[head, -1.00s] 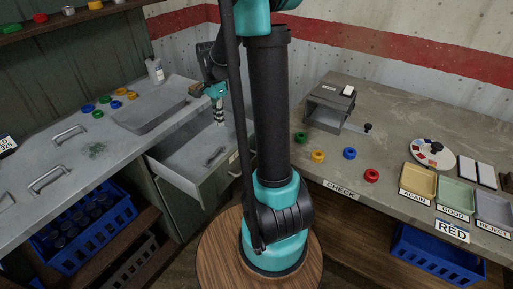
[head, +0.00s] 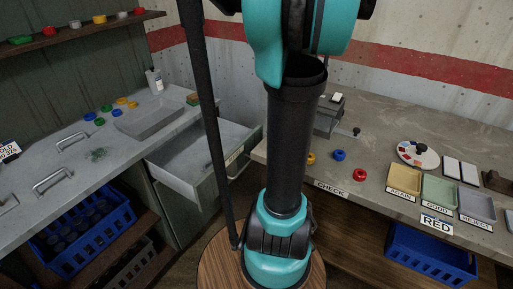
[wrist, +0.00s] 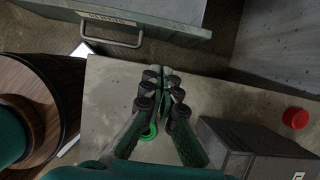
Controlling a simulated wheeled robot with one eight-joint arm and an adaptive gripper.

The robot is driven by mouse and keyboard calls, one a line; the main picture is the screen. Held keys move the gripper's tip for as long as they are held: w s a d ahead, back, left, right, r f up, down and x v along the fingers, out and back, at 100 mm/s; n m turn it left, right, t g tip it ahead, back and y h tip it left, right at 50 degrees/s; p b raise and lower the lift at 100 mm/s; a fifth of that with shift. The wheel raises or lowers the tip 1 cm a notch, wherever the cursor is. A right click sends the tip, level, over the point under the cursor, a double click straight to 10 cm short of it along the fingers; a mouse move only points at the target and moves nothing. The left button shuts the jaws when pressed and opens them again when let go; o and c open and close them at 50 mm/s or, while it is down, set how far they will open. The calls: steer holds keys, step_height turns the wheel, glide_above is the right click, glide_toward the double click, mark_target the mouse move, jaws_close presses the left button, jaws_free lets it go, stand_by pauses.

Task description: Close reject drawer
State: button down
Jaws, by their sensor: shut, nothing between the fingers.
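The reject drawer (head: 190,178) stands pulled out from under the left counter in the head view. Its inside looks empty. In the wrist view its front (wrist: 160,12) with a metal handle (wrist: 112,38) and a label, too dark to read, lies at the top left. My gripper (wrist: 163,75) is shut and empty, over the grey right-hand table, below and to the right of that handle in the picture and apart from it. In the head view my arm hides the gripper.
A green ring (wrist: 150,131) lies under my gripper. A grey box (wrist: 250,150) and a red ring (wrist: 296,117) are to its right. My round wooden base top fills the wrist view's left side. The table edge lies between gripper and drawer.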

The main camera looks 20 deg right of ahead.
steer(key=x, duration=1.8)
steer(key=shift+f, duration=0.3)
steer(key=w+a, duration=0.5)
steer(key=w, duration=0.2)
steer(key=w+a, duration=0.5)
steer(key=w, duration=0.2)
steer(key=w+a, duration=0.5)
steer(key=w, duration=0.2)
steer(key=shift+w+a, duration=0.15)
steer(key=shift+a, duration=0.1)
steer(key=shift+w+a+r, duration=0.1)
steer(key=shift+w+a, duration=0.3)
steer(key=shift+w, duration=0.2)
steer(key=shift+w+a, duration=0.1)
steer(key=shift+r, duration=0.1)
